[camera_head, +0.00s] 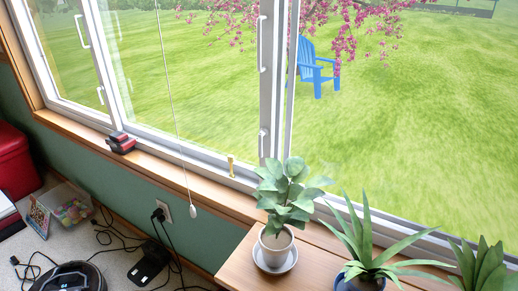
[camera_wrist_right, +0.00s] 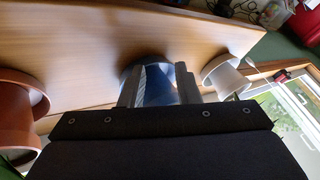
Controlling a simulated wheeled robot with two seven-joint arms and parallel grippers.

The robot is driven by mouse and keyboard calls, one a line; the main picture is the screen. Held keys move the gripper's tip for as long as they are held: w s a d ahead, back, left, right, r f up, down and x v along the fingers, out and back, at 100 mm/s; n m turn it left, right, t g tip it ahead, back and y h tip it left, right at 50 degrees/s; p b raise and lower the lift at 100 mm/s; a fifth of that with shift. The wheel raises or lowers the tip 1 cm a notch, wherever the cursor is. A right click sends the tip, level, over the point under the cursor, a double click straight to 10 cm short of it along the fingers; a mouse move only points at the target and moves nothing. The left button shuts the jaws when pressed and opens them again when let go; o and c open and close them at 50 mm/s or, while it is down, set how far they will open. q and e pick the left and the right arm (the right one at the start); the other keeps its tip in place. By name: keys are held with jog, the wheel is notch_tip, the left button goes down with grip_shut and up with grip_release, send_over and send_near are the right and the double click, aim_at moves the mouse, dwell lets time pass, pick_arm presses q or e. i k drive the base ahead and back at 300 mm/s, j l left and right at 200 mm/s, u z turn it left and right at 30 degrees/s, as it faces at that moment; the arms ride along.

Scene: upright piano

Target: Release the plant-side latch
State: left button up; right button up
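In the head view a small brass-coloured latch (camera_head: 230,166) stands upright on the lower window frame, just left of the leafy plant (camera_head: 285,195) in its white pot (camera_head: 275,246). A white handle (camera_head: 262,146) is on the window frame above it. In the right wrist view my right gripper (camera_wrist_right: 158,82) is open, its two fingers apart. A dark blue pot (camera_wrist_right: 157,88) shows behind and between them; I cannot tell whether they touch it. The latch cannot be made out in the wrist view. My left gripper is in neither view.
A spiky plant (camera_head: 365,240) and another plant (camera_head: 482,265) stand right on the wooden shelf. A pull cord (camera_head: 177,120) hangs before the window. A dark red object (camera_head: 121,143) sits on the sill. A terracotta pot (camera_wrist_right: 15,115) shows at the wrist view's left.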

aim_at(261, 145)
jog(key=i+j, duration=0.1)
jog(key=j, duration=0.25)
jog(key=i+j, duration=0.15)
jog(key=j, duration=0.2)
jog(key=i+j, duration=0.1)
jog(key=j, duration=0.3)
jog(key=i+j, duration=0.15)
jog(key=j, duration=0.2)
